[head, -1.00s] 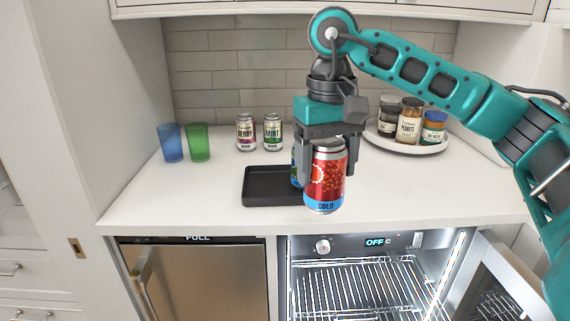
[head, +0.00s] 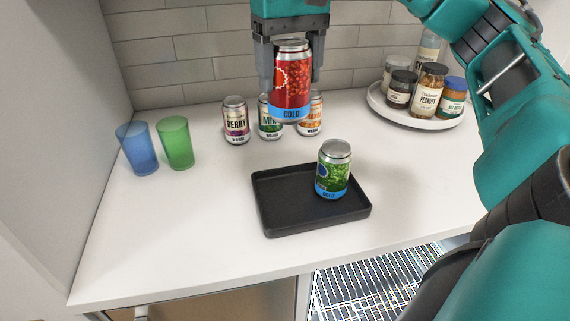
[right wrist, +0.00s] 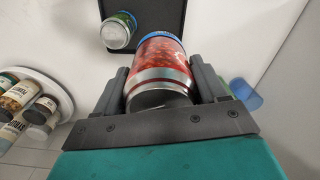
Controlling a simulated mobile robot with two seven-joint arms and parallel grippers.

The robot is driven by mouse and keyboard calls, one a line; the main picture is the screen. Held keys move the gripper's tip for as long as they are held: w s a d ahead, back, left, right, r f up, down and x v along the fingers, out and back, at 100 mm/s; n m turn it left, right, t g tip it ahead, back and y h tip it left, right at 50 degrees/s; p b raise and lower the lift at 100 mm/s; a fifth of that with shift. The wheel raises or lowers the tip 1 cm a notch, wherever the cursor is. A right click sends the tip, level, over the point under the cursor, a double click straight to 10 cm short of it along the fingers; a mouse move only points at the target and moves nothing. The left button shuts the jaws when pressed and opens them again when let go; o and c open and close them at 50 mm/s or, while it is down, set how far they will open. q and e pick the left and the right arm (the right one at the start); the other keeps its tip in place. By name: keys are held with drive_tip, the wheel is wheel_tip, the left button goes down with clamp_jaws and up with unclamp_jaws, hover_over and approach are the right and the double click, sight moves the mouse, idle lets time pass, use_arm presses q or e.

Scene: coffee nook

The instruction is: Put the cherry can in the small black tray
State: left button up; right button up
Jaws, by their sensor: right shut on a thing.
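My right gripper (head: 291,62) is shut on the red cherry can (head: 292,88), which has a blue band marked COLD. It holds the can upright in the air, in front of the back row of cans in the head view. The cherry can fills the jaws in the right wrist view (right wrist: 162,68). The small black tray (head: 283,217) lies on the counter, lower in the head view. A green can (head: 333,172) with a blue COLD band stands in the tray's right part. The tray's left part is bare. My left gripper does not show.
A berry can (head: 236,120), a mint can (head: 270,122) and an orange-labelled can (head: 314,112) stand at the back. Blue (head: 138,148) and green (head: 176,143) cups stand left. A round white tray (head: 405,112) with several jars is at the right.

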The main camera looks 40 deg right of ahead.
sight(286, 117)
drive_tip(key=shift+w+f, duration=0.1)
drive_tip(key=shift+w, duration=0.35)
wheel_tip(286, 117, down, 8)
drive_tip(key=shift+s+f+b, duration=0.15)
drive_tip(key=shift+b, duration=0.15)
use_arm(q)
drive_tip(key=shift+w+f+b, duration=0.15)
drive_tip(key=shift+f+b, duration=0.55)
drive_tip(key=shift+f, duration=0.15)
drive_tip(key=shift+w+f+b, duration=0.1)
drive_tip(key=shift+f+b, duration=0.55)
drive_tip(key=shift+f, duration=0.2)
use_arm(e)
drive_tip(key=shift+f, duration=5.7)
drive_tip(key=shift+f, duration=0.15)
drive_tip(key=o, duration=1.4)
drive_tip(key=shift+c, duration=0.2)
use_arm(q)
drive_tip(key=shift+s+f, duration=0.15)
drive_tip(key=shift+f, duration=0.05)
